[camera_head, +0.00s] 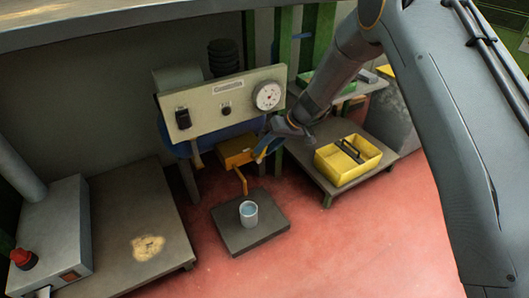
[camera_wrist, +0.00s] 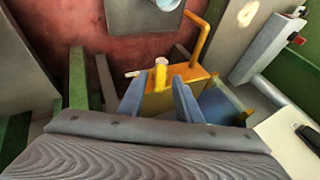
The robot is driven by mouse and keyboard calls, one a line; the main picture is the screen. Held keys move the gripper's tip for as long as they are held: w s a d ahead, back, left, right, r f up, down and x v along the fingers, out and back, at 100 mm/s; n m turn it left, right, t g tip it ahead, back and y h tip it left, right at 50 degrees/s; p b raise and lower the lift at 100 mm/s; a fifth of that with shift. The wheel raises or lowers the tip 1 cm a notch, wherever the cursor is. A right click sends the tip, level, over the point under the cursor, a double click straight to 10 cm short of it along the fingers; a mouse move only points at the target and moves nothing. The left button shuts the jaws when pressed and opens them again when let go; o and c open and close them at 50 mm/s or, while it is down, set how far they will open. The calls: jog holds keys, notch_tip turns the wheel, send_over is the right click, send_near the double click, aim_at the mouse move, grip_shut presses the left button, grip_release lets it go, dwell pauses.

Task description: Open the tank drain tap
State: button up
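The tap has a yellow body (camera_head: 237,151) below the panel, with an orange spout (camera_head: 242,182) bending down from it. In the wrist view the yellow body (camera_wrist: 186,76) sits ahead, with the spout (camera_wrist: 203,40) to its right. A yellow upright stub (camera_wrist: 160,73) and a small pale bar (camera_wrist: 133,74) show near my fingertips. My gripper (camera_head: 262,152) is right beside the tap body. In the wrist view my gripper (camera_wrist: 159,86) has its two blue fingers apart, with the stub between or just beyond the tips. Contact cannot be told. A blue tank part (camera_head: 180,149) is mostly hidden behind the panel.
A white cup (camera_head: 249,214) with bluish contents stands on a low grey platform (camera_head: 270,229) below the spout. The panel (camera_head: 205,98) with a gauge (camera_head: 267,96) is just above. A yellow tray (camera_head: 366,166) sits on a low table to the right. Red floor ahead is clear.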

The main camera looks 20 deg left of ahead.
jog(key=shift+a+f, duration=0.45)
jog(key=shift+f, duration=0.05)
grip_shut()
jog(key=shift+s, duration=0.1)
